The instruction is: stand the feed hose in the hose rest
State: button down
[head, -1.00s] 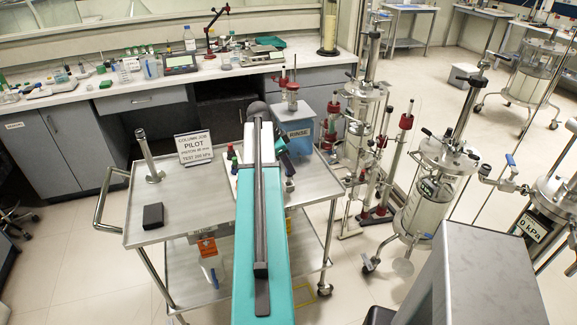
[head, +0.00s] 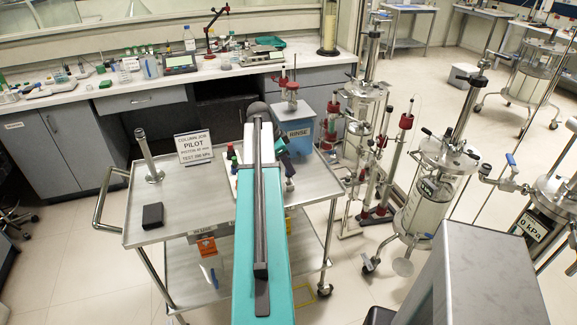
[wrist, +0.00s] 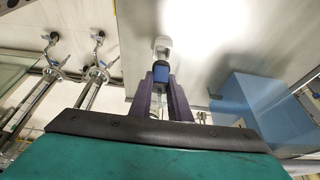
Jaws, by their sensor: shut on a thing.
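My gripper (wrist: 162,88) has its two dark purple fingers closed around a small blue piece (wrist: 161,71), which I take to be part of the feed hose. A pale fitting shows just beyond the blue piece, over the bright metal top. The rest of the hose is hidden or cannot be made out. In the head view my teal arm covers most of the gripper, at the right side of the cart near the rinse tank. An upright metal post (head: 148,157) on a round foot stands at the cart's left; I cannot tell whether it is the hose rest.
Glass columns (head: 430,190) stand to the right.

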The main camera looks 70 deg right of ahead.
jog(key=shift+f+b, duration=0.85)
jog(key=shift+f, duration=0.65)
jog(key=c, duration=1.6)
grip_release()
jog(key=shift+w+r, duration=0.1)
jog(key=shift+r, duration=0.1)
jog(key=shift+b+v, duration=1.6)
jog(key=shift+v, duration=5.15)
jog(key=shift+a, duration=0.1)
